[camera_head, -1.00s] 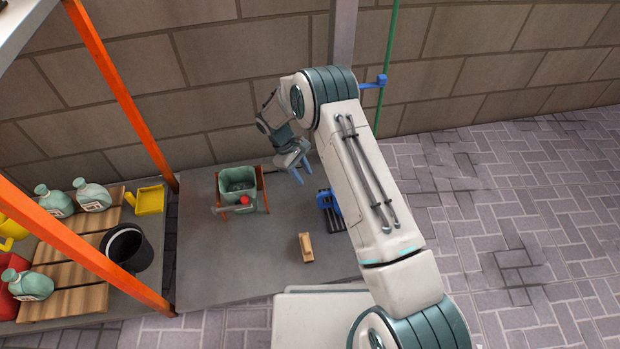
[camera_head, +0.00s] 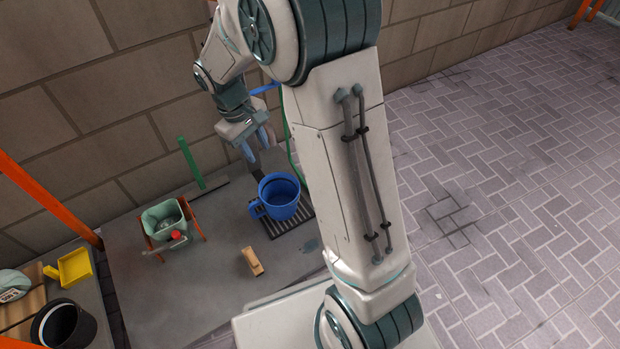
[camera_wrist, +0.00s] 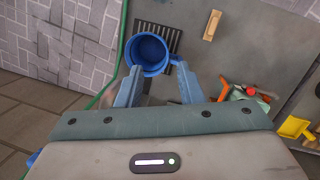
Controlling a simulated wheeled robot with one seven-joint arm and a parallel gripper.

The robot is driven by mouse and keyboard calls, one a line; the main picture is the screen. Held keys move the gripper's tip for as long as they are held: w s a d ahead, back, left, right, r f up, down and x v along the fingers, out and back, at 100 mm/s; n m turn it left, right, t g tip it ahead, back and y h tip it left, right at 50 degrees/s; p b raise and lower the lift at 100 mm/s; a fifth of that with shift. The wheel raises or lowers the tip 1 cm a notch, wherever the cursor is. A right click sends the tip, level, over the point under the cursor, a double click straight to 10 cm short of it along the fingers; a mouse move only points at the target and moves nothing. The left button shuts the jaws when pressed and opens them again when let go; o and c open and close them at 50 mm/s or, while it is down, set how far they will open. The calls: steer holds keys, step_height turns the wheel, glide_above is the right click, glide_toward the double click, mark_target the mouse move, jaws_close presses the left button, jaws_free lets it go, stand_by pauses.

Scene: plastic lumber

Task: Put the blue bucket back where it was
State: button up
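The blue bucket (camera_head: 284,205) stands upright on a dark slatted grate (camera_head: 302,228) on the grey platform, with its handle to the left. It looks empty. My gripper (camera_head: 256,150) is above and behind the bucket, its blue fingers pointing down, apart and with nothing between them. In the wrist view the bucket (camera_wrist: 148,52) lies beyond the fingertips of my gripper (camera_wrist: 157,80), nearer the left finger. The left fingertip overlaps the bucket's edge in the picture; I cannot tell whether they touch.
A wooden block (camera_head: 252,261) lies in front of the bucket. A black bucket (camera_head: 62,328) and yellow dustpan (camera_head: 75,267) are at lower left. A green hose hangs behind the blue bucket.

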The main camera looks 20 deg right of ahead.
steer(key=s+d+r+m+t+y, duration=0.1)
steer(key=s+d+r+m, duration=0.2)
steer(key=s, duration=0.6)
steer(key=s+d+r+m+t+y, duration=0.1)
steer(key=s+d+r+m, duration=0.1)
steer(key=s, duration=0.8)
step_height(320, 180, up, 2)
steer(key=shift+d+r+m, duration=0.1)
steer(key=shift+d+m, duration=0.3)
steer(key=shift+d, duration=0.1)
